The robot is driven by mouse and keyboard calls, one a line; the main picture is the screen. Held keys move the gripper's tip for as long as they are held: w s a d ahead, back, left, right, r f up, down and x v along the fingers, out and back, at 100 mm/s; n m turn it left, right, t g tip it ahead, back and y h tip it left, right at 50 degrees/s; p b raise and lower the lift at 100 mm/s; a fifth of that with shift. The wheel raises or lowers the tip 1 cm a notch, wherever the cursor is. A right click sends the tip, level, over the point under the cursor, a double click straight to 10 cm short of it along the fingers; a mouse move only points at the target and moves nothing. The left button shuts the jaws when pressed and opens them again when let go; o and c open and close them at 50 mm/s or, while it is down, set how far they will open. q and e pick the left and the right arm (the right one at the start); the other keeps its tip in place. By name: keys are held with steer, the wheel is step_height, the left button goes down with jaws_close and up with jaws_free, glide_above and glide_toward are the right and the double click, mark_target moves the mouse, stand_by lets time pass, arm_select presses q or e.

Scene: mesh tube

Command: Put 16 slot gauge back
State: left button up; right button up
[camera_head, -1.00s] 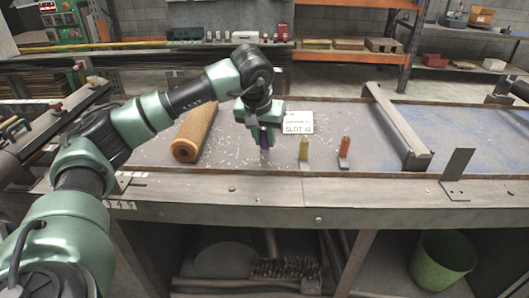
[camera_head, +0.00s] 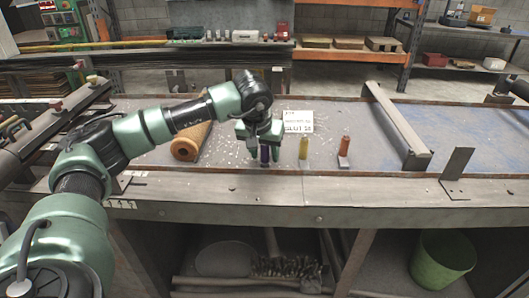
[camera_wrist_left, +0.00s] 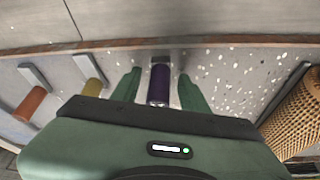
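The purple-handled gauge (camera_head: 265,153) stands at the left end of a short row on the table. My left gripper (camera_head: 264,147) is over it, with one finger on each side of the handle. In the left wrist view the purple gauge (camera_wrist_left: 159,85) lies between my left gripper's fingers (camera_wrist_left: 159,80), with a narrow gap on both sides. The gripper looks open and not clamped on it. A yellow gauge (camera_head: 303,148) and an orange gauge (camera_head: 344,146) stand to its right. A white card (camera_head: 298,121) marked with a slot label is behind them. My right gripper is not in view.
A tan mesh tube (camera_head: 192,140) lies left of the gripper, and also shows in the left wrist view (camera_wrist_left: 296,112). A metal crossbar (camera_head: 398,125) rises to the right. The table's front edge (camera_head: 320,187) is close before the gauges. A green bin (camera_head: 441,266) sits below.

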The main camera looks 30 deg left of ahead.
arm_select(q)
steer(key=shift+r, duration=0.25)
steer(key=v, duration=1.2)
steer(key=shift+f, duration=0.15)
